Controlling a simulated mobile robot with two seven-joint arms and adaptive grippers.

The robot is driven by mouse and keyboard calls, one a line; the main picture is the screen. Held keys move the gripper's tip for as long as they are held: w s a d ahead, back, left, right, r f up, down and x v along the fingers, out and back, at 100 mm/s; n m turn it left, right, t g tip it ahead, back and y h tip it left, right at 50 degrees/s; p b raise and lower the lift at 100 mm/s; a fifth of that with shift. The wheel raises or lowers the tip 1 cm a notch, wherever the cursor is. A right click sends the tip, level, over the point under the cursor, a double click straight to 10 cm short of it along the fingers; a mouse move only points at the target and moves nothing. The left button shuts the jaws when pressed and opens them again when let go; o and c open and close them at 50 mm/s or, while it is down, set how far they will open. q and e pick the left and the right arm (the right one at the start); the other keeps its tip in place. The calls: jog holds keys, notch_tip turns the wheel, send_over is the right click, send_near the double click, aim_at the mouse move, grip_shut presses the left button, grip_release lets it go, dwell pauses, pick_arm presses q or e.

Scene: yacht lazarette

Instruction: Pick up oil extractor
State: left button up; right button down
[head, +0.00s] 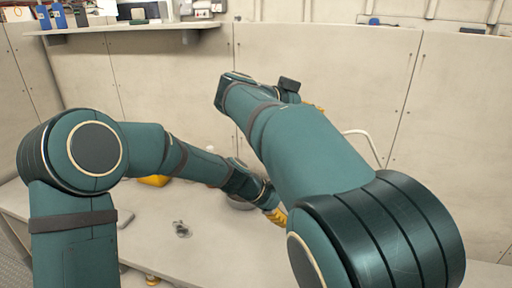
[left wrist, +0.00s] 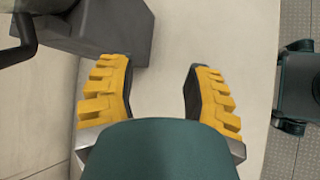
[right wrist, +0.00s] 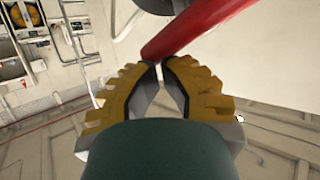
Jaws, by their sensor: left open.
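I cannot single out the oil extractor with certainty. In the left wrist view a dark grey block (left wrist: 110,32) lies just beyond the left gripper's fingertips, with a black bar at the top left corner. My left gripper (left wrist: 158,65) is open, with nothing between its yellow-padded fingers. In the head view the left gripper (head: 276,214) is low over the pale bench, next to a grey item (head: 240,202) partly hidden by my arm. My right gripper (right wrist: 160,64) has its fingertips almost together. A red bar (right wrist: 195,28) passes just beyond them; I see no clear grip on it.
The pale bench (head: 150,240) holds a small grey object (head: 181,229) and a yellow object (head: 153,181) partly behind my left arm. A pale curved hose or rail (head: 365,143) shows behind my right arm. A loaded shelf (head: 130,28) is on the back wall.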

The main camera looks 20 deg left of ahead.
pick_arm(q)
jog(key=w+a+r+n+t+h, duration=0.1)
jog(key=w+a+r+n, duration=0.1)
jog(key=a+r, duration=0.3)
jog(key=w+a+r+n+t+h, duration=0.1)
jog(key=w+a+r+n+t, duration=0.1)
jog(key=a+r+n, duration=0.3)
notch_tip(320, 180, up, 5)
jog(key=shift+w+a+f+t, duration=0.2)
jog(key=shift+w+a+t, duration=0.15)
jog(key=shift+w, duration=0.25)
jog(key=x, duration=1.2)
jog(key=shift+d, duration=0.15)
grip_shut()
